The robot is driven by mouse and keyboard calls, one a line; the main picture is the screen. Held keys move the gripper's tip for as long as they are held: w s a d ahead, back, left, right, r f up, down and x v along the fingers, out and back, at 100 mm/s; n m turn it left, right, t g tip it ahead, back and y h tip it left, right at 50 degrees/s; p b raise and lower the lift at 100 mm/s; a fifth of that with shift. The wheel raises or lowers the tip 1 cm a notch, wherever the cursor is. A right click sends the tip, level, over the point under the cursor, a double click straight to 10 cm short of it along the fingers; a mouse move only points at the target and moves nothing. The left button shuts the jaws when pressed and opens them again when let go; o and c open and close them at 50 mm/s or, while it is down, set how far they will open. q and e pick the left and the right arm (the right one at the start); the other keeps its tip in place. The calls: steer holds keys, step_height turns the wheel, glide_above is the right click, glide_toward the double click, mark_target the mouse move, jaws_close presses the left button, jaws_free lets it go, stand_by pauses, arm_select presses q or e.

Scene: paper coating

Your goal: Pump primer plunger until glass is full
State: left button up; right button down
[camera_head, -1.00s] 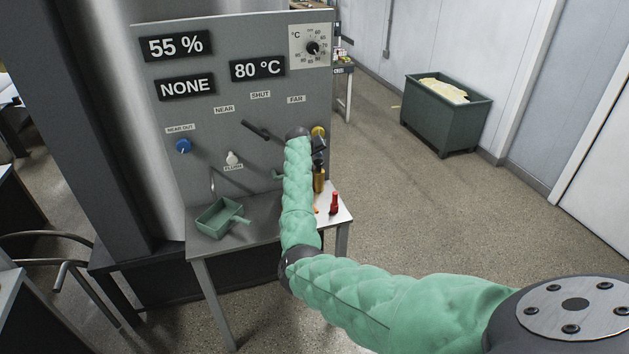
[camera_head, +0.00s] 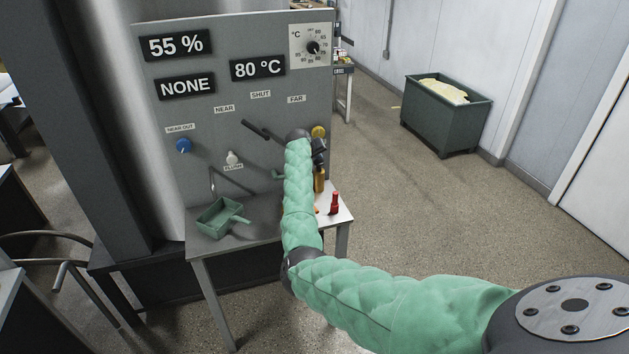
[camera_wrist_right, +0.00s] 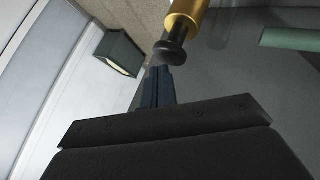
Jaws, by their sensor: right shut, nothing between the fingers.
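The primer is a brass cylinder (camera_head: 319,181) at the right edge of the grey panel, partly behind my right arm. In the right wrist view the brass body (camera_wrist_right: 186,18) ends in a dark round plunger knob (camera_wrist_right: 170,52). My right gripper (camera_head: 320,152) is above the primer in the head view. In the wrist view its fingertips (camera_wrist_right: 159,72) are shut and empty, right by the knob; I cannot tell whether they touch it. I cannot make out a glass; my arm covers part of the panel and table. My left gripper is not in view.
The panel (camera_head: 218,122) carries displays, a blue knob (camera_head: 183,146) and a dark lever (camera_head: 256,130). A green tray (camera_head: 219,217) and a red bottle (camera_head: 335,203) are on the small metal table (camera_head: 262,230). A green bin (camera_head: 440,125) stands on open floor at right.

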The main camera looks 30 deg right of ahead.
mark_target(320, 163)
steer(key=shift+s+d+f+b, duration=0.15)
steer(key=shift+f+b, duration=0.2)
steer(key=shift+f, duration=0.2)
steer(key=shift+d+f+b, duration=0.1)
steer(key=shift+f+b, duration=0.25)
steer(key=shift+f, duration=0.15)
stand_by(0.4)
steer(key=shift+s+f, duration=0.1)
steer(key=shift+f, duration=0.3)
stand_by(0.6)
steer(key=shift+s+d+f+b, duration=0.1)
steer(key=shift+d+f+b, duration=0.1)
steer(key=shift+f+b, duration=0.45)
stand_by(1.0)
steer(key=shift+r, duration=0.1)
steer(key=shift+w+a+r+p, duration=0.2)
steer(key=shift+a+r+p, duration=0.1)
steer(key=shift+r, duration=0.2)
steer(key=shift+w+a+r+p, duration=0.15)
steer(key=shift+r+p, duration=0.1)
steer(key=shift+r, duration=0.25)
steer(key=shift+w+a+r+p, duration=0.2)
steer(key=shift+a+r+p, duration=0.1)
steer(key=shift+r, duration=0.2)
steer(key=shift+d+r, duration=0.1)
